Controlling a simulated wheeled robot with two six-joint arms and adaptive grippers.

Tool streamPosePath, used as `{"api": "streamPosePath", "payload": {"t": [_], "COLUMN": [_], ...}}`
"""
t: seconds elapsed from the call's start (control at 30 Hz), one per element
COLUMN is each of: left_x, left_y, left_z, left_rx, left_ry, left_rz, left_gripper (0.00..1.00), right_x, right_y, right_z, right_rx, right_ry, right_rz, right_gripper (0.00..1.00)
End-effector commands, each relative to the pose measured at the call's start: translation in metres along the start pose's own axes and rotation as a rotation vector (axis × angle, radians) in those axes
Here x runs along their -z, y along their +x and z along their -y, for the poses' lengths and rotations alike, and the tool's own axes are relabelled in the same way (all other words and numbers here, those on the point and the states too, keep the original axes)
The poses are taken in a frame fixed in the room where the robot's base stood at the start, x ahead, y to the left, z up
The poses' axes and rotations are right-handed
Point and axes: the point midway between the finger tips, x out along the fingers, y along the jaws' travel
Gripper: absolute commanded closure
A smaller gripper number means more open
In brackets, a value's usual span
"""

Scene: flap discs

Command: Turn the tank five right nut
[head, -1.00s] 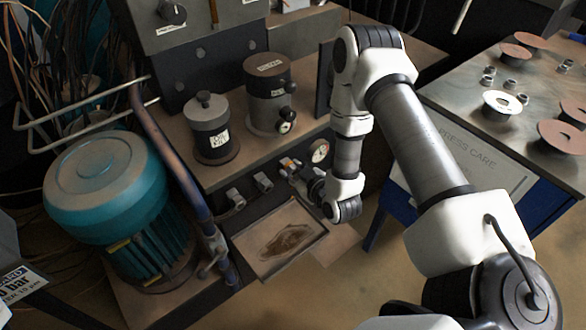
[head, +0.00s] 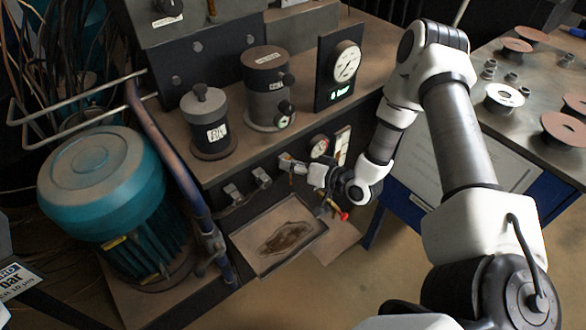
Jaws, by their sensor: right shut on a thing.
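My right gripper (head: 327,180) is at the front face of the bench, below the round gauges. It is shut on a small pale metal fitting (head: 317,174); I cannot tell whether this is the named nut, as the fingers partly hide it. Left of it, a brass and grey fitting (head: 290,163) sticks out from the bench front. A short grey tank (head: 206,121) and a taller grey tank (head: 267,88) stand on the bench; their labels are too small to read. My left gripper is not in view.
A tray (head: 246,236) with a dark stain lies below the fittings. A thin part with a red tip (head: 343,215) is just below my gripper. A teal motor (head: 103,185) and a slanting pipe (head: 175,150) stand left. A metal table (head: 474,110) with discs is right.

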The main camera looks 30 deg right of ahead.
Motion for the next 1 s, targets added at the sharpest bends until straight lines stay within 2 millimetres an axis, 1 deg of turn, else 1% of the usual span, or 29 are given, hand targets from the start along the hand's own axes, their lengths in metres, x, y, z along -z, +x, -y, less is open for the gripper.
{"api": "streamPosePath", "payload": {"t": [0.03,0.1,0.4,0.9,0.93,1.0], "left_x": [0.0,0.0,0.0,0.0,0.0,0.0], "left_y": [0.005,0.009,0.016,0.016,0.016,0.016], "left_z": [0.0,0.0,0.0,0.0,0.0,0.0], "left_rx": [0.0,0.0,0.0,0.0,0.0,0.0], "left_ry": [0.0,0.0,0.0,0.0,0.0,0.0], "left_rz": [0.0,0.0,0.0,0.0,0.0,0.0], "left_gripper": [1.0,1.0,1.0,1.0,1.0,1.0], "right_x": [-0.001,-0.001,0.0,0.001,0.001,0.001], "right_y": [0.001,0.001,0.0,0.0,0.0,0.0], "right_z": [-0.003,-0.002,-0.002,-0.001,-0.001,-0.001], "right_rx": [0.012,0.03,0.075,0.084,0.084,0.084], "right_ry": [0.029,0.072,0.183,0.204,0.204,0.204], "right_rz": [-0.004,-0.004,-0.002,-0.002,-0.002,-0.002], "right_gripper": [1.0,1.0,1.0,1.0,0.63,0.41]}}
